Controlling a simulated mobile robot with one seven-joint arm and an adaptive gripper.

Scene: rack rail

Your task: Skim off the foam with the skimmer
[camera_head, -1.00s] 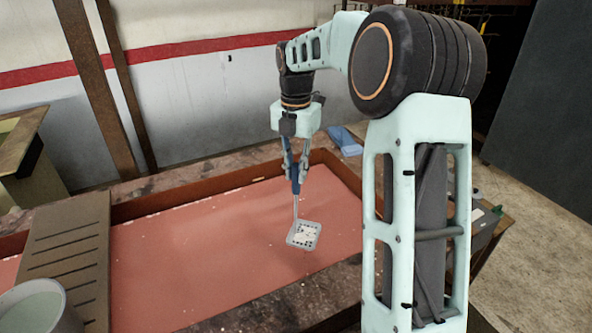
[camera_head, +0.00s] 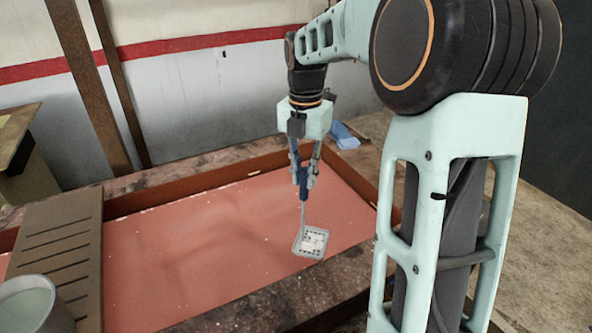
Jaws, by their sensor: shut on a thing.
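The skimmer (camera_head: 311,243) has a blue handle and a small square pale head with dark holes. My gripper (camera_head: 304,178) is shut on its blue handle and holds it upright, head down. The head hangs over the front right part of the shallow trough of reddish liquid (camera_head: 190,245), near its front edge. I cannot tell whether the head touches the liquid. Pale bits show on the head, maybe foam. A few small white specks, which may be foam, lie on the liquid, mostly along the back rim.
A brown slotted board (camera_head: 62,245) lies across the trough's left end. A grey round container (camera_head: 35,305) with pale greenish contents stands at the front left. A blue folded cloth (camera_head: 344,136) lies behind the trough.

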